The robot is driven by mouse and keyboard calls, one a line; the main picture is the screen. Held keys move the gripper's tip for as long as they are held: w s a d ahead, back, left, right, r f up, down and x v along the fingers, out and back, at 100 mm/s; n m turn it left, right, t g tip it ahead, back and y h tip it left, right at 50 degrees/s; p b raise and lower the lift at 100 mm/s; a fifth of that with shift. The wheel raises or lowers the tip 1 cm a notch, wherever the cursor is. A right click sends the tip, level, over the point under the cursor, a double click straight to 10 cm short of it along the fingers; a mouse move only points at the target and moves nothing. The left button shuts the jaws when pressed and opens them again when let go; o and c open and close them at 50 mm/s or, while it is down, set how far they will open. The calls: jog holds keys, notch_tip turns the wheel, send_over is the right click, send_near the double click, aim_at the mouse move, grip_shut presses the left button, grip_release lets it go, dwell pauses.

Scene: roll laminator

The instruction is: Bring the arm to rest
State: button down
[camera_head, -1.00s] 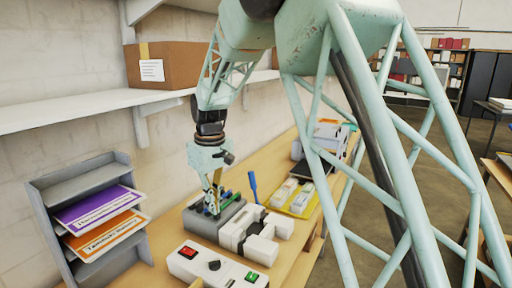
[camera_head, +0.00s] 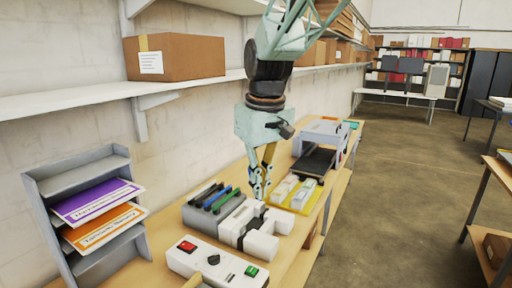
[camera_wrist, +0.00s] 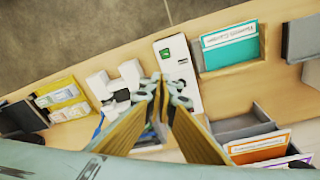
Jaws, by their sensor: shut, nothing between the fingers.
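My gripper (camera_head: 261,196) is shut and empty. In the head view it hangs pointing down over the workbench, in front of the yellow tray and just behind the white laminator-like block (camera_head: 262,232). In the wrist view its two fingers (camera_wrist: 164,86) meet at their tips, and the white block (camera_wrist: 122,88) is left of them. My arm comes down from the top of the head view. A grey holder (camera_head: 216,222) with black, green and blue pens stands left of the gripper. I cannot tell from the head view whether the fingertips touch anything.
A white control box (camera_head: 222,264) with red and green buttons lies at the front. A grey paper rack (camera_head: 85,165) stands left, below a wall shelf (camera_head: 60,108) bearing a cardboard box (camera_head: 174,58). A yellow tray (camera_head: 308,197) and dark machine (camera_head: 313,161) lie behind. The floor right is open.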

jog(key=s+d+r+m+t+b, duration=0.1)
jog(key=s+d+r+m+b, duration=0.1)
jog(key=s+d, duration=0.6)
jog(key=s+d+r+m+b, duration=0.1)
jog(key=s+d+m, duration=0.1)
jog(key=s+d, duration=0.65)
jog(key=s+d+f+m+b, duration=0.1)
jog(key=s+f, duration=0.2)
jog(key=s, duration=0.7)
jog(key=s+d+f+m+t+b, duration=0.1)
jog(key=s+d+f+b, duration=0.1)
jog(key=s, duration=0.9)
jog(key=shift+d+f+m+h, duration=0.3)
jog(key=shift+f+m, duration=0.1)
jog(key=shift+f, duration=0.25)
